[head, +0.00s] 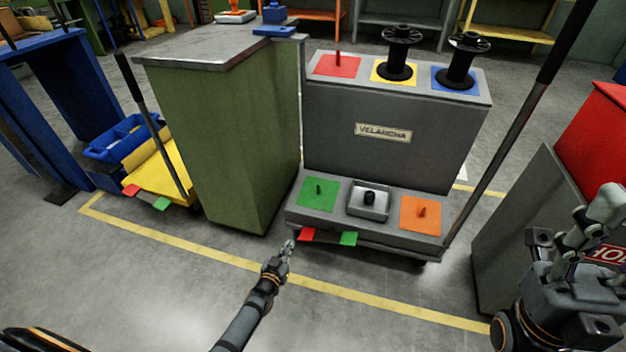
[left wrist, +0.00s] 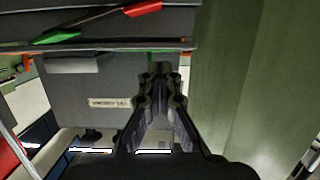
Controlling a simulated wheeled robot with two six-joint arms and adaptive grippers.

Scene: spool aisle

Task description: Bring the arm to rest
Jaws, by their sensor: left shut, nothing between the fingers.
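My left arm reaches up from the bottom of the head view. Its gripper (head: 288,246) is shut and empty, in the air just in front of the grey stepped stand (head: 330,228), below and left of its red tab (head: 306,235). In the left wrist view the shut fingers (left wrist: 160,72) point towards the stand, which appears upside down with its name plate. I cannot tell whether the fingertips touch anything. My right arm (head: 560,285) is folded at the right edge; its gripper's opening cannot be made out.
The stand carries two black spools (head: 397,68) (head: 460,76) on its upper deck and coloured pads with pegs. A green cabinet (head: 240,140) stands left of it, a yellow cart (head: 160,172) further left. A grey and red unit (head: 520,220) is at right. The near floor is clear.

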